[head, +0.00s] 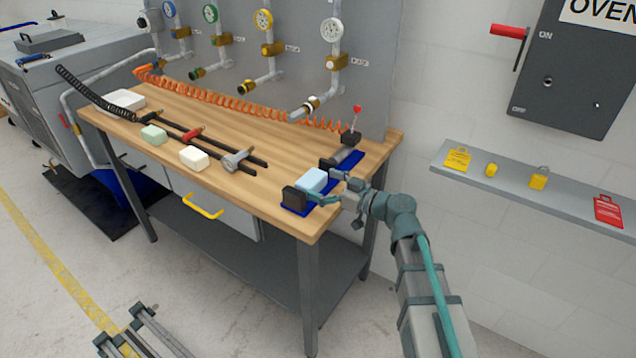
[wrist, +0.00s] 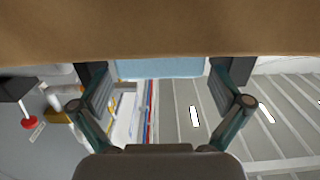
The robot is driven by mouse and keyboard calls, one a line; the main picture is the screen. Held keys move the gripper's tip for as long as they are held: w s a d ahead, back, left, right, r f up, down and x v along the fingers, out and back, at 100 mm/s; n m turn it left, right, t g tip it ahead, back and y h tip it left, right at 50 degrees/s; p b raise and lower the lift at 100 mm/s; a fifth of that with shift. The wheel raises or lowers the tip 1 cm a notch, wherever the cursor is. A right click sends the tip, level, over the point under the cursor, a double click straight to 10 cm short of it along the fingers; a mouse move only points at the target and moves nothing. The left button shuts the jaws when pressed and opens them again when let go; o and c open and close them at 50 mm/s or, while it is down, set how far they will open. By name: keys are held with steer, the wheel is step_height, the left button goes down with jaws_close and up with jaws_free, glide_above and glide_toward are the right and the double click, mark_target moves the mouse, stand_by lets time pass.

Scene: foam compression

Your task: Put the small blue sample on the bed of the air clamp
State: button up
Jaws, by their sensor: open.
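The small blue sample (head: 313,179) is a pale blue block at the right end of the workbench. It appears to rest on the dark blue bed (head: 297,211) of the air clamp, between its dark end block (head: 295,197) and the ram side (head: 346,157). My gripper (head: 336,187) is open at the sample's right side, with a finger toward each end. In the wrist view the sample (wrist: 160,68) shows between the spread fingers of my gripper (wrist: 160,82), with slim gaps beside it. Its underside contact is hidden.
A green block (head: 154,135), a cream block (head: 194,158) and a white box (head: 125,99) lie farther left on the wooden bench (head: 240,190). A black bar clamp (head: 236,160) lies near them. A red-knobbed valve (head: 356,115) stands behind the air clamp.

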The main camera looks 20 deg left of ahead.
steer(key=f+b+v, duration=0.1)
steer(key=b+v, duration=0.1)
steer(key=v, duration=0.8)
steer(key=s+d+f+m+g+h, duration=0.2)
steer(key=s+d+f+m+h, duration=0.15)
steer(key=f, duration=0.85)
steer(key=s+d+f+m+g+h, duration=0.1)
steer(key=s+d+f+m+h, duration=0.25)
steer(key=f, duration=0.95)
steer(key=s+d+f+m+g+h, duration=0.2)
steer(key=s+d+f, duration=0.35)
steer(key=f, duration=0.65)
steer(key=s+d+f+m+g+h, duration=0.2)
steer(key=s+d+f, duration=0.3)
steer(key=s, duration=0.4)
steer(key=s+d+f+m+g+h, duration=0.2)
steer(key=s+d+f+h, duration=0.1)
steer(key=s+d+f, duration=0.2)
steer(key=s+d+f+m+g+h, duration=0.2)
steer(key=s+d+f, duration=0.4)
steer(key=s, duration=0.7)
step_height(320, 180, down, 2)
steer(key=shift+s+h, duration=0.4)
steer(key=shift+d+r, duration=0.1)
steer(key=shift+d, duration=0.05)
step_height(320, 180, up, 3)
steer(key=p, duration=0.3)
steer(key=shift+r+p, duration=0.1)
steer(key=shift+p, duration=0.25)
